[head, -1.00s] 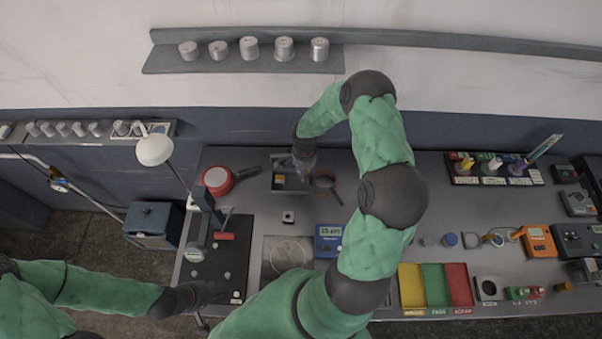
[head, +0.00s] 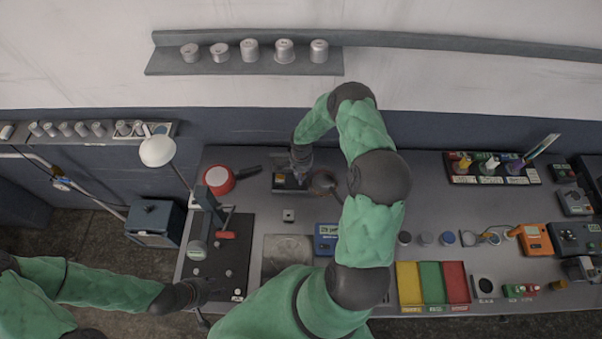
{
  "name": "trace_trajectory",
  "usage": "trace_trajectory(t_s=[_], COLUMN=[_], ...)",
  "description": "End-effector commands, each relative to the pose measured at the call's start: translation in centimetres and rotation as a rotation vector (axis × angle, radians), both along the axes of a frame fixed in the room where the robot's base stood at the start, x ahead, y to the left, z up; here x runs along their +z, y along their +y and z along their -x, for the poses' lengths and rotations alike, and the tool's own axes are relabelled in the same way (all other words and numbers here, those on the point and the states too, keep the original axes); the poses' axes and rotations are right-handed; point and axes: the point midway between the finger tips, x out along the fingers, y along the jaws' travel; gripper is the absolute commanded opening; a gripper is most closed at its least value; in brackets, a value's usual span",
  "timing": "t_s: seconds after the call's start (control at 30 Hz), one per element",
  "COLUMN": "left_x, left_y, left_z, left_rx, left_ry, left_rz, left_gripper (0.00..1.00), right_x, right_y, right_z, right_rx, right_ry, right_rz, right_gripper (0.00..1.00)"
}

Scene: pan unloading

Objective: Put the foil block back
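A small pale block with a dark centre (head: 288,215) sits on the bench below the dark tray; I cannot tell for sure if it is the foil block. My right gripper (head: 300,172) points down over the small dark tray (head: 276,190), which has a little yellow in it. The gripper's fingertips and anything between them are too small and dark to make out. My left gripper (head: 207,289) is low at the left, by the front part of the black plate (head: 226,262). Its fingers are dark against the plate.
A red round pan (head: 217,180) lies left of the tray, and a dark ring-shaped piece (head: 323,182) to its right. A lamp (head: 158,151) and a stand (head: 208,200) rise at the left. Yellow, green and red bins (head: 433,284) stand at the front right.

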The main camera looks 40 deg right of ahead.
Motion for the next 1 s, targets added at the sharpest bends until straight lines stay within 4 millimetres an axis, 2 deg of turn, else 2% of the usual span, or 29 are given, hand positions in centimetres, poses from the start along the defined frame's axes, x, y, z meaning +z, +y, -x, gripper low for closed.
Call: trace_trajectory(t_s=[0.9, 0.93, 1.0], left_x=[-1.9, -1.9, -1.9], left_y=[0.0, 0.0, 0.0], left_z=[0.0, 0.0, 0.0], left_rx=[0.000, 0.000, 0.000], left_ry=[0.000, 0.000, 0.000], left_rz=[0.000, 0.000, 0.000], left_gripper=[0.40, 0.40, 0.40], right_x=[-1.2, -1.2, -1.2], right_y=[0.0, 0.0, 0.1], right_z=[0.0, 0.1, 0.1], right_rx=[0.000, 0.000, 0.000], right_ry=[0.001, 0.001, 0.001], right_rz=[-0.001, -0.001, -0.001], right_gripper=[0.00, 0.51, 0.67])
